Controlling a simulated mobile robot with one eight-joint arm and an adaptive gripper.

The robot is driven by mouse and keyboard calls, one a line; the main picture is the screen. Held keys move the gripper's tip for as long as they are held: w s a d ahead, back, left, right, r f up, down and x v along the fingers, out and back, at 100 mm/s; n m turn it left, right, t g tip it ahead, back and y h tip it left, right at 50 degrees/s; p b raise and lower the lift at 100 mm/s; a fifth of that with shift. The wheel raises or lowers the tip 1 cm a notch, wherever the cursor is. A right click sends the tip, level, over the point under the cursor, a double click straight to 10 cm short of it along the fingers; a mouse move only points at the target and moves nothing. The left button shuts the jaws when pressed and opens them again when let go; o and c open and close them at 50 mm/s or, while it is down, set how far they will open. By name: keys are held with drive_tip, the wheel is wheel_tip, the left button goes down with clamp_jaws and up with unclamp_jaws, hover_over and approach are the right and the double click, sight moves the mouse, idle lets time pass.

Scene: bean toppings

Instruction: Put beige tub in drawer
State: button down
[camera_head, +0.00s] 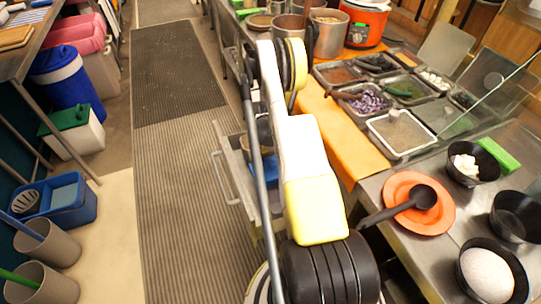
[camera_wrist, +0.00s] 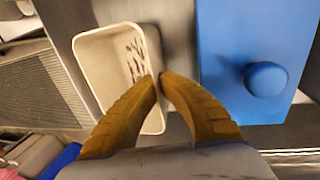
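In the wrist view the beige tub (camera_wrist: 98,62) is an open, rounded rectangular tub with dark specks or strips inside. My gripper (camera_wrist: 159,80) has its two brown-yellow fingertips almost together, with the tub's right wall between them. It looks shut on that wall. The tub is over grey metal beside a blue block with a round knob; I cannot tell whether it touches the metal below. In the head view the drawer (camera_head: 238,172) stands pulled out under the counter, with its handle toward the aisle.
The blue knobbed block (camera_wrist: 225,70) is right of the tub. On the counter are topping pans (camera_head: 400,133), an orange plate (camera_head: 437,213) with a black ladle, and black bowls (camera_head: 515,214). The striped floor mat (camera_head: 180,200) left of the drawer is clear.

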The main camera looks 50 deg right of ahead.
sight(269, 150)
drive_tip(key=shift+d+f, duration=0.1)
drive_tip(key=shift+f, duration=0.5)
drive_tip(key=s+d+b, duration=0.1)
drive_tip(key=s+d+f+b, duration=0.1)
drive_tip(key=d+b, duration=0.1)
drive_tip(key=shift+d+f, duration=0.1)
drive_tip(key=shift+d, duration=0.1)
drive_tip(key=shift+w, duration=0.1)
drive_tip(key=c, duration=1.6)
unclamp_jaws()
